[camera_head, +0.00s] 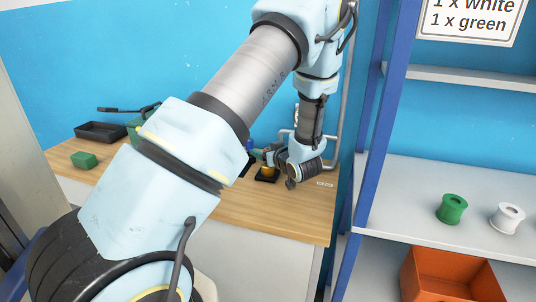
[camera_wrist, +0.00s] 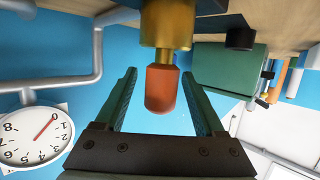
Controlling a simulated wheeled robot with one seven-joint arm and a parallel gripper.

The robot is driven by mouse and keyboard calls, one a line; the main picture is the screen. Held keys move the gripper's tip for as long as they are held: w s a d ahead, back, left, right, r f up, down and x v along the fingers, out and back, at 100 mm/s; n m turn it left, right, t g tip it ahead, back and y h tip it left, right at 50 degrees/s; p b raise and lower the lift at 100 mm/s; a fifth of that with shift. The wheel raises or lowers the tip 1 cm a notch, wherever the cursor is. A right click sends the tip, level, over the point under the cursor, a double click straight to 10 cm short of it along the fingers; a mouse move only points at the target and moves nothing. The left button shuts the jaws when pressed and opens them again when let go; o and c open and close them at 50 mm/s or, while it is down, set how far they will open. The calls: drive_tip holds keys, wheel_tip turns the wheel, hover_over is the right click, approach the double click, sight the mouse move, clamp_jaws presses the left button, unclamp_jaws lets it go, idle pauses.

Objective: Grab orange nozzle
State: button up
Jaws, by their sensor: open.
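The orange nozzle (camera_wrist: 161,88) shows in the middle of the wrist view, at the end of a brass fitting (camera_wrist: 167,22). My gripper (camera_wrist: 159,75) is open, with one green-padded finger on each side of the nozzle. Gaps show between the nozzle and both fingers, and nothing is held. In the head view my gripper (camera_head: 264,155) is low over the wooden workbench (camera_head: 270,212), beside a small black stand with a yellow part (camera_head: 267,174). The nozzle cannot be made out clearly there.
A green block (camera_head: 84,160) and a black tray (camera_head: 101,132) are on the bench's left. A blue shelf post (camera_head: 375,150) stands right of my arm; the shelf holds a green spool (camera_head: 452,208) and a white spool (camera_head: 507,217). A grey pipe (camera_wrist: 97,50) runs near my gripper.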

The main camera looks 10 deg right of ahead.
drive_tip(key=shift+w+f, duration=0.1)
drive_tip(key=shift+w, duration=0.1)
clamp_jaws()
idle(0.5)
